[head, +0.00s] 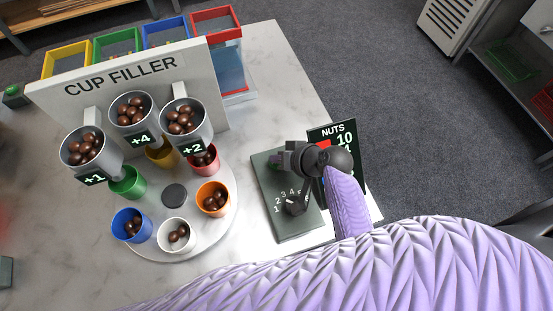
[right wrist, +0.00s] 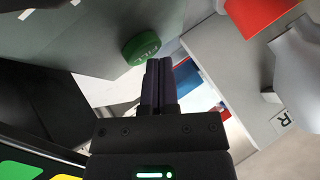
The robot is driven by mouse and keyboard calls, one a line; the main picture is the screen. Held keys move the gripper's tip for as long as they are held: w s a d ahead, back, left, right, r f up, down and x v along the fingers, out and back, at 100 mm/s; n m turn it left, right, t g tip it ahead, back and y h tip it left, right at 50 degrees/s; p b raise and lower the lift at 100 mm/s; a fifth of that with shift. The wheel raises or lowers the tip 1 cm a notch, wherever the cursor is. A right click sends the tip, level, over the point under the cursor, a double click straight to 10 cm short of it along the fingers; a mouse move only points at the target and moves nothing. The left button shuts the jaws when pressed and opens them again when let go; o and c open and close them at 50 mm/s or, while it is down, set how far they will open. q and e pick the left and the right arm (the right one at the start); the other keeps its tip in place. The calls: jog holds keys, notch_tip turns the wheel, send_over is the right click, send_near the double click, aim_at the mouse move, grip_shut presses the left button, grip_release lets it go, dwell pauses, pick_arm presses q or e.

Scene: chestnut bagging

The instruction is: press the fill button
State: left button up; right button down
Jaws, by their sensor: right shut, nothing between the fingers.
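The fill button is a round green button, marked FILL on its side, on the grey panel; it shows in the right wrist view (right wrist: 141,47) just up and left of my fingertips. In the head view my right gripper covers most of that area. The panel (head: 304,226) also carries a black dial (head: 295,206) with numbers around it. My right gripper (head: 284,161) is shut and empty over the panel's upper part. Its closed fingers also show in the right wrist view (right wrist: 160,64). A small gap seems to separate them from the button; contact is not visible. My left gripper is not in view.
A dark NUTS sign (head: 331,133) reading 10 stands right beside my gripper. Left is a round turntable (head: 202,246) with coloured cups, some holding nuts, under the CUP FILLER board (head: 60,103) and its hoppers. A red-rimmed bin (head: 233,77) stands behind. Marble beyond the panel is clear.

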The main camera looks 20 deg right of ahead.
jog(key=shift+s+f, duration=0.1)
jog(key=shift+f, duration=0.35)
dwell(0.5)
jog(key=shift+d+r+p, duration=0.2)
jog(key=shift+r+p, duration=0.5)
jog(key=shift+r, duration=0.15)
notch_tip(320, 180, up, 5)
jog(key=p, duration=0.5)
jog(key=shift+r, duration=0.1)
jog(key=shift+a, duration=0.1)
